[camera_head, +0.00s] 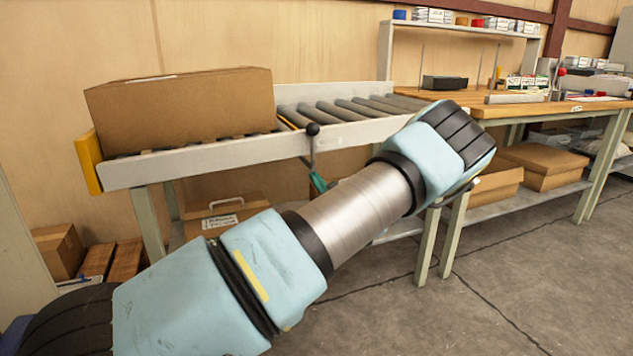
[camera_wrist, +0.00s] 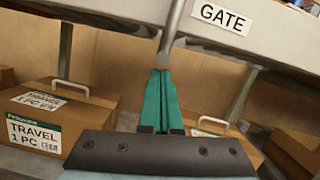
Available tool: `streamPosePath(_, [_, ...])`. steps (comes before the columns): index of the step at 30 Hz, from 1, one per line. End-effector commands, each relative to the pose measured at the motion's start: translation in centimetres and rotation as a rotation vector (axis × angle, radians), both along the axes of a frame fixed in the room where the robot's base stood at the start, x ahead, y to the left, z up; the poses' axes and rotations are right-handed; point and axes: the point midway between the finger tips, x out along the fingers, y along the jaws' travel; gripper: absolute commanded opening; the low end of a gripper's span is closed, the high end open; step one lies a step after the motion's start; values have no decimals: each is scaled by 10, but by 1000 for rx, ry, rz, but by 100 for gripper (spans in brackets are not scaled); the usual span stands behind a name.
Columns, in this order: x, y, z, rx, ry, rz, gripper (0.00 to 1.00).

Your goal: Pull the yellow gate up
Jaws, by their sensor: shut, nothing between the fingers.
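A thin yellow strip (camera_head: 287,122), apparently the gate, lies across the roller conveyor just right of the large cardboard box; most of it is hidden. A lever with a black ball knob (camera_head: 312,129) stands at the conveyor's front rail, and its metal rod runs down in front of the rail. In the wrist view the rod (camera_wrist: 172,32) comes down beside a white "GATE" label (camera_wrist: 226,17). My gripper (camera_head: 318,181) has teal fingers, also seen in the wrist view (camera_wrist: 161,75). They are shut and empty, just below the rod's lower end; I cannot tell whether they touch it.
The large cardboard box (camera_head: 180,112) sits on the conveyor (camera_head: 220,153), against a yellow end stop (camera_head: 88,162). Labelled travel boxes (camera_wrist: 62,115) stand below the conveyor. A wooden workbench (camera_head: 520,110) stands at the right. The floor in front is clear.

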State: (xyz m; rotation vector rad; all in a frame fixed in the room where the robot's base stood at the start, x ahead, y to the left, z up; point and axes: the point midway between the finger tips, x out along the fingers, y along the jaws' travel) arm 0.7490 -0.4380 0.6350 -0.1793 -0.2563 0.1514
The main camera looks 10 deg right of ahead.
Motion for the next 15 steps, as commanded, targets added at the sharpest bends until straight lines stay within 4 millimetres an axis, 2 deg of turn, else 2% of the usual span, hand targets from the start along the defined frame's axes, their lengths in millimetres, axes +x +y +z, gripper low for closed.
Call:
streamPosePath(5, [0,0,14,0,0,-1,0])
streamPosePath(15, [0,0,61,0,-3,-1,0])
